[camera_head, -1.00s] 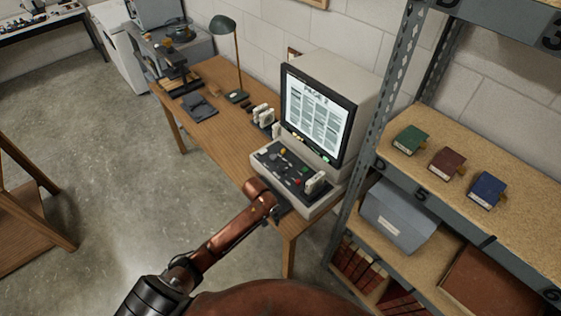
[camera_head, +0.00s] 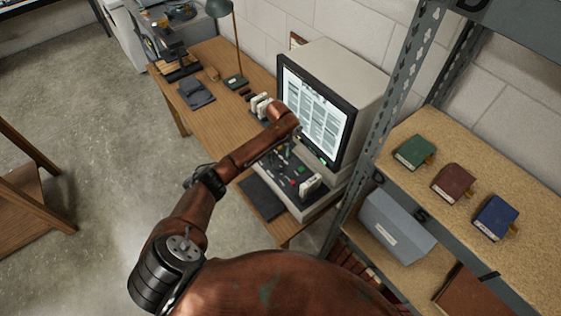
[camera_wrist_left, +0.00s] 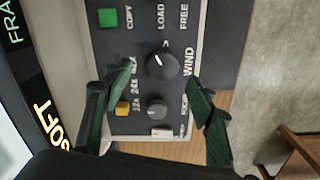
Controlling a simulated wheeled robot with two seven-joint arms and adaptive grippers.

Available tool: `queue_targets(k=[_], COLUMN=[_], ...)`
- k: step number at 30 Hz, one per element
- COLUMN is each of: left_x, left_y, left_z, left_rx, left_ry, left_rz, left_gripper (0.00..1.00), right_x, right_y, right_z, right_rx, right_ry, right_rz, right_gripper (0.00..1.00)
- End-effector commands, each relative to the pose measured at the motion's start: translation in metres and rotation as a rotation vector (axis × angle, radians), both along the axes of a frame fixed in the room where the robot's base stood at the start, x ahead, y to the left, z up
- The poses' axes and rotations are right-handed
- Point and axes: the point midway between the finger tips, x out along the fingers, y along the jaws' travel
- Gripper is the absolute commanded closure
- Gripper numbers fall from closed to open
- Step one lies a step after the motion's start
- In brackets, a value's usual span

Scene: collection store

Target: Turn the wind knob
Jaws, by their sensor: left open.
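The wind knob (camera_wrist_left: 162,63) is a round black knob with a white pointer line, labelled WIND, on the dark control panel (camera_wrist_left: 133,35) of the microfilm reader. My left gripper (camera_wrist_left: 160,85) is open in the left wrist view, its two fingers spread to either side just below the knob, not visibly touching it. In the head view my left gripper (camera_head: 283,152) hangs over the left part of the panel and hides the wind knob. My right gripper is not in view.
A smaller knob (camera_wrist_left: 156,108), a yellow button (camera_wrist_left: 123,108) and a green button (camera_wrist_left: 108,18) are also on the panel. The reader's lit screen (camera_head: 318,115) stands right behind the gripper. A shelf (camera_head: 400,185) with several small books stands to the right.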

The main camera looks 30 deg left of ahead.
Motion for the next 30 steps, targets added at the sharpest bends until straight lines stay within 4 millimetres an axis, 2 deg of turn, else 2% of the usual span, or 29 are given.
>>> queue_targets(k=[6, 8, 11, 15, 18, 21, 30], left_x=[-0.001, -0.001, -0.001, 0.0, 0.0, 0.001, 0.001], left_y=[0.005, 0.005, 0.004, 0.004, 0.003, 0.002, 0.002], left_z=[-0.036, -0.042, -0.05, -0.054, -0.054, -0.054, -0.054], left_rx=[0.002, 0.001, 0.002, 0.002, 0.002, 0.002, 0.002], left_ry=[0.002, 0.002, 0.001, 0.0, 0.0, 0.0, 0.0], left_rz=[0.006, 0.006, 0.004, 0.003, 0.002, 0.001, 0.0], left_gripper=[0.48, 0.48, 0.48, 0.48, 0.48, 0.48, 0.69], right_x=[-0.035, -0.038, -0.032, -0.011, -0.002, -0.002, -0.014], right_y=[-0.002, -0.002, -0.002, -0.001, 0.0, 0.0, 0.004], right_z=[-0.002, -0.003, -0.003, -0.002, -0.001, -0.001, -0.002], right_rx=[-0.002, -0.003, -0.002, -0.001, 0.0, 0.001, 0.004], right_ry=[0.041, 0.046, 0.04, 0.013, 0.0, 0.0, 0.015], right_rz=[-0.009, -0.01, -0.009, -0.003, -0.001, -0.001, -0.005], right_gripper=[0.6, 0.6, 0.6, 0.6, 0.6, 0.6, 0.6])
